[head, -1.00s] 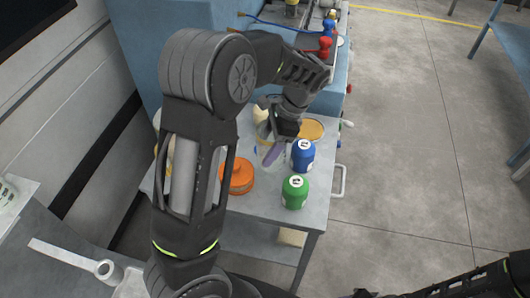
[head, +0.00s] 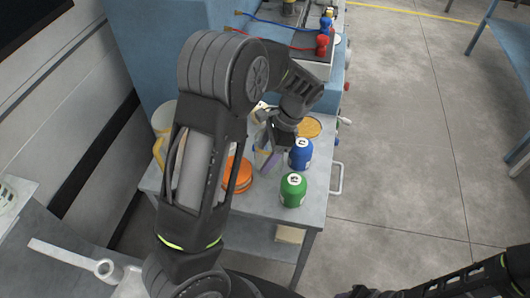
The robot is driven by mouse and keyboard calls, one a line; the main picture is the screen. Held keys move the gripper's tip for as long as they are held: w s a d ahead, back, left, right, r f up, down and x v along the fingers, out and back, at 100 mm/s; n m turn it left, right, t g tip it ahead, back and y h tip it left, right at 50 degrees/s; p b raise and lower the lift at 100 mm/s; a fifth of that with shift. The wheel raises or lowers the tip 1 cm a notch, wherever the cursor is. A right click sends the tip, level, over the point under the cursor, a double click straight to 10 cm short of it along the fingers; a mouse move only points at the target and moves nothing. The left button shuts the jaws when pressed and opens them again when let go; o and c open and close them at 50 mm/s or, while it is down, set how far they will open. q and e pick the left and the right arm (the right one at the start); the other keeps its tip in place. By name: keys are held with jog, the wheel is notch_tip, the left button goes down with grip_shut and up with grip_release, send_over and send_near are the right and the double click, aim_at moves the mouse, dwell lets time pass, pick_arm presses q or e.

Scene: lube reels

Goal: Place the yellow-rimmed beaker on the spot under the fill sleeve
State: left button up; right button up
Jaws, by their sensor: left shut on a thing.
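My left gripper (head: 270,150) is over the grey table, shut on a pale, see-through vessel (head: 261,157) that looks like the yellow-rimmed beaker. A small yellowish edge shows on it; the fingers and wrist hide most of the rest, and I cannot tell whether its base touches the table. An orange round container (head: 238,174) is left of the gripper, partly behind my arm. The fill sleeve and the spot under it cannot be made out. My right gripper is not in view; only part of the right arm shows at bottom right.
A blue-capped bottle (head: 300,153) and a green one (head: 293,189) stand close right of the gripper on the grey table (head: 262,205). A yellow-topped round container (head: 309,127) is behind them. A pale jug with a yellow handle (head: 160,150) stands left of my arm.

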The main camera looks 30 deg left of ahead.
pick_arm(q)
jog(key=o, duration=1.4)
jog(key=shift+f, duration=0.1)
jog(key=shift+r, duration=0.25)
jog(key=shift+w+d+r, duration=0.1)
jog(key=shift+w+r, duration=0.05)
jog(key=shift+r, duration=0.05)
jog(key=v, duration=1.1)
jog(key=shift+r+p, duration=0.2)
jog(key=shift+p, duration=0.1)
